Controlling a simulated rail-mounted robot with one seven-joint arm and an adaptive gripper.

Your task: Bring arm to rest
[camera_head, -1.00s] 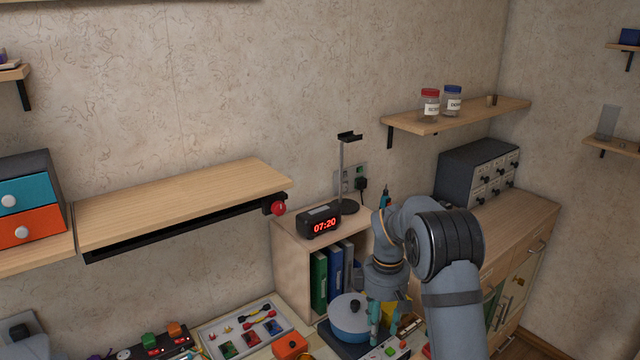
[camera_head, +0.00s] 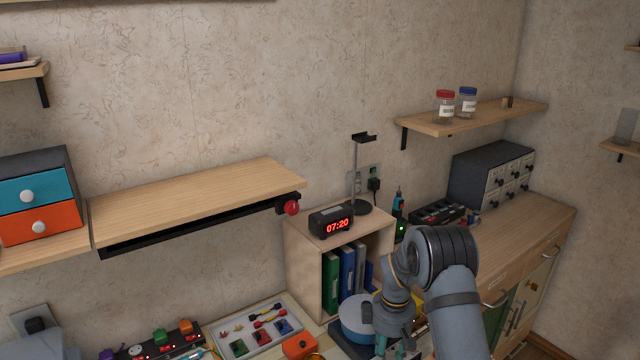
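My arm comes in from the bottom right of the head view, with its wrist bent downward. My gripper (camera_head: 393,347) points down at the bottom edge, just in front of a blue pot (camera_head: 356,318). The teal fingers are cut off by the frame edge, so whether they are open or shut cannot be seen. Nothing is visibly held in the part that shows.
A wooden cubby (camera_head: 301,262) with binders and a clock (camera_head: 331,221) stands behind the arm. A counter (camera_head: 530,215) with a grey drawer unit (camera_head: 490,175) is at right. A board of small parts (camera_head: 257,330) lies left of the pot. A long shelf (camera_head: 190,205) hangs at left.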

